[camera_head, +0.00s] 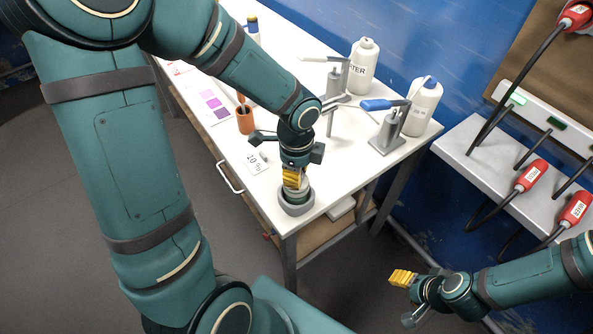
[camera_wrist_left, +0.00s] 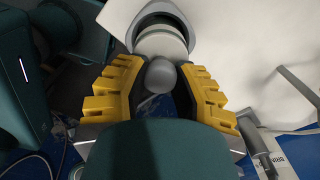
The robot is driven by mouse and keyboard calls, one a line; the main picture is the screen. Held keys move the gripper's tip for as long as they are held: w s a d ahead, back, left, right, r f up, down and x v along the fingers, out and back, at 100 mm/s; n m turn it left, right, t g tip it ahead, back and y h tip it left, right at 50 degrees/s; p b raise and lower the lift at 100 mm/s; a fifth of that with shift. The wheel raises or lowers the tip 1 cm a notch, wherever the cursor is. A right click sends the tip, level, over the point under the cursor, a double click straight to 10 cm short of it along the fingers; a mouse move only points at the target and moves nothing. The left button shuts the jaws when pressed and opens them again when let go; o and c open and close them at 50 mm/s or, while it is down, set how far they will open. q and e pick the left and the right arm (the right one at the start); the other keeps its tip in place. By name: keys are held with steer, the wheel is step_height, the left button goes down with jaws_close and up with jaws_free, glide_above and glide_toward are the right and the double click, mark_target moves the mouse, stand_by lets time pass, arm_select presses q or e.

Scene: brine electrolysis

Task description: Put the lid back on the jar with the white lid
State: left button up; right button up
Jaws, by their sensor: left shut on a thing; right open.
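The jar (camera_head: 297,194) stands in a grey ring holder (camera_head: 297,209) at the near corner of the white table. My left gripper (camera_head: 292,178) is directly above it, pointing down. In the left wrist view, the yellow fingers (camera_wrist_left: 160,82) are shut on the grey knob of the white lid (camera_wrist_left: 160,43). The lid lies over the jar's mouth, inside the outline of the grey ring. I cannot tell whether it rests fully on the jar. My right gripper (camera_head: 402,278) is open and empty, off the table at the lower right.
The table (camera_head: 312,155) also holds an orange cup (camera_head: 245,120), a label card (camera_head: 256,163), grey stands (camera_head: 388,136) and white bottles (camera_head: 422,106). A side shelf (camera_head: 470,150) with red plugs (camera_head: 531,175) is at the right. The holder is close to the table edge.

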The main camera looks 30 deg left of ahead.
stand_by(0.4)
arm_select(q)
steer(key=o, duration=1.5)
steer(key=shift+o, duration=0.2)
steer(key=shift+r+p, duration=1.25)
steer(key=shift+r, duration=0.1)
steer(key=shift+r+p, duration=1.2)
steer(key=shift+r, duration=0.1)
steer(key=shift+r+p, duration=0.75)
steer(key=shift+r, duration=0.15)
